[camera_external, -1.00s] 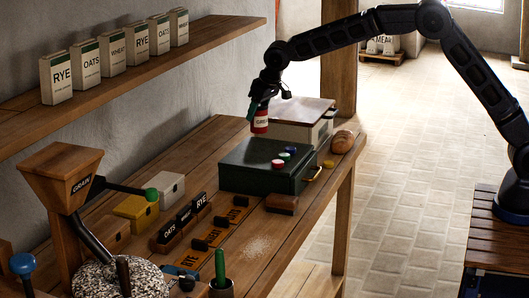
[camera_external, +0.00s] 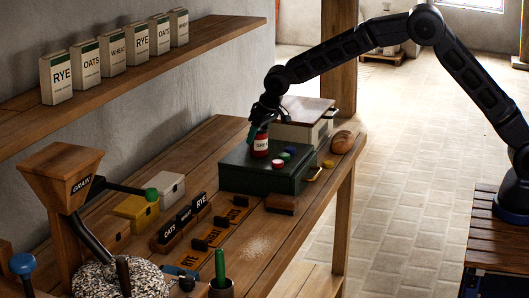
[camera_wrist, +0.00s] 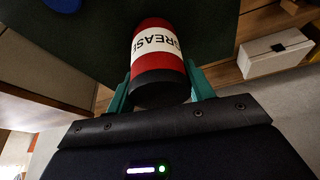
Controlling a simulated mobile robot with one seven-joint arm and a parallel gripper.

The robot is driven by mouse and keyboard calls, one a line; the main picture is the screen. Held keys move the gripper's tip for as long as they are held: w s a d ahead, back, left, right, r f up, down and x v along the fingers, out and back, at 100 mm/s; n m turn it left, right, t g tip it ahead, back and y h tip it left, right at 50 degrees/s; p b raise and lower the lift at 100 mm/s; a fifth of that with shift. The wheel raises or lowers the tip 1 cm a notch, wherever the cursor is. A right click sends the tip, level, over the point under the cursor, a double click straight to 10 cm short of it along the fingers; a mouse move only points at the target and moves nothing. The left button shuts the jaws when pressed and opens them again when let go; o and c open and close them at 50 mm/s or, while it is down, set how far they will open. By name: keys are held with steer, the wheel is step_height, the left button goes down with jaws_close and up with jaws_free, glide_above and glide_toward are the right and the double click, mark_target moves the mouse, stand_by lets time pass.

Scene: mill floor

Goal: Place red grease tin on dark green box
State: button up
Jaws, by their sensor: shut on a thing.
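The red grease tin (camera_external: 260,145) has a white label band and stands upright at the left part of the dark green box's lid, touching it or just above it; I cannot tell which. The wrist view shows the tin (camera_wrist: 157,55) with its label and a dark end, between the two green fingers. My gripper (camera_external: 260,131) is shut on the tin from above. The dark green box (camera_external: 245,180) sits on the wooden bench, with a brass handle on its right. Its dark green surface also fills the upper part of the wrist view (camera_wrist: 100,28).
Red, green and blue caps (camera_external: 284,156) lie on the box lid, right of the tin. A wooden block (camera_external: 281,204) lies in front.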

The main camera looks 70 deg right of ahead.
steer(key=shift+f, duration=0.1)
steer(key=o, duration=1.2)
steer(key=shift+c, duration=0.2)
steer(key=d+v, duration=0.1)
steer(key=v, duration=1)
steer(key=s+d+r, duration=0.2)
steer(key=s+r, duration=0.3)
steer(key=s, duration=0.5)
steer(key=s+d+r, duration=0.2)
steer(key=s+r, duration=0.4)
steer(key=s, duration=0.3)
steer(key=s+d+r, duration=0.2)
steer(key=s+r, duration=0.3)
steer(key=s, duration=0.5)
steer(key=s+f+n, duration=0.1)
steer(key=s+f, duration=0.2)
steer(key=s, duration=1.3)
steer(key=s+d+f+n, duration=0.1)
steer(key=s+f, duration=0.1)
steer(key=s, duration=1.5)
steer(key=shift+s+d+f+y, duration=0.25)
steer(key=shift+f+y, duration=0.15)
